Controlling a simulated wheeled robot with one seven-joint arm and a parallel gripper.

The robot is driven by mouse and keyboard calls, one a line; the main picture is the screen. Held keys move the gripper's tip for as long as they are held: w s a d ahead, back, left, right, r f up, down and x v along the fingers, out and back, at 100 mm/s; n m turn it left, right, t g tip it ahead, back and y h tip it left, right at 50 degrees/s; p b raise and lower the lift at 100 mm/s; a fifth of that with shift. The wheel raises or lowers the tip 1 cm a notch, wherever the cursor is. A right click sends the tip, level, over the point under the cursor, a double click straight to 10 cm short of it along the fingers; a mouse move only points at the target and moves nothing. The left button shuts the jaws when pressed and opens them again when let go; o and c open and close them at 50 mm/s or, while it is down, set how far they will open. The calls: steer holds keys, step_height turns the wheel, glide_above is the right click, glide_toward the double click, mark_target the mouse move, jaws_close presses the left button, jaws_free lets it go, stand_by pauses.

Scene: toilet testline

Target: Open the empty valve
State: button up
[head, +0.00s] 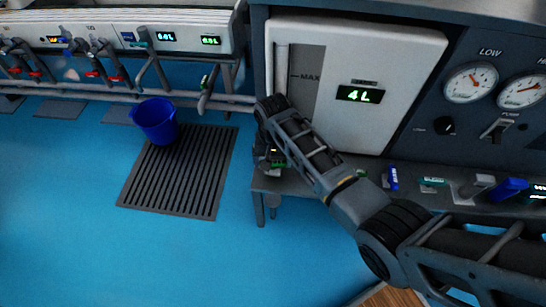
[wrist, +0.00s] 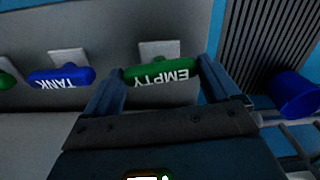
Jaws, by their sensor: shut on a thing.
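The green valve handle marked EMPTY (wrist: 160,76) sits on a pale square mount on the grey panel, its lettering upside down in the wrist view. My gripper (wrist: 163,70) has one finger at each end of this handle and is shut on it. In the head view my gripper (head: 271,158) is at the left end of the console's front ledge, below the tank panel. My arm hides most of the valve there.
A blue handle marked TANK (wrist: 62,77) is left of the fingers. The tank display (head: 360,94) reads 4L. More handles line the ledge, including a blue one (head: 393,178). The blue floor in front is clear.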

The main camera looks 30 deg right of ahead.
steer(key=n+p, duration=0.2)
steer(key=n, duration=0.2)
steer(key=shift+r, duration=0.15)
steer(key=shift+n+p, duration=0.85)
steer(key=shift+n, duration=0.75)
steer(key=o, duration=0.8)
steer(key=shift+r+p, duration=1.25)
steer(key=shift+r, duration=2.5)
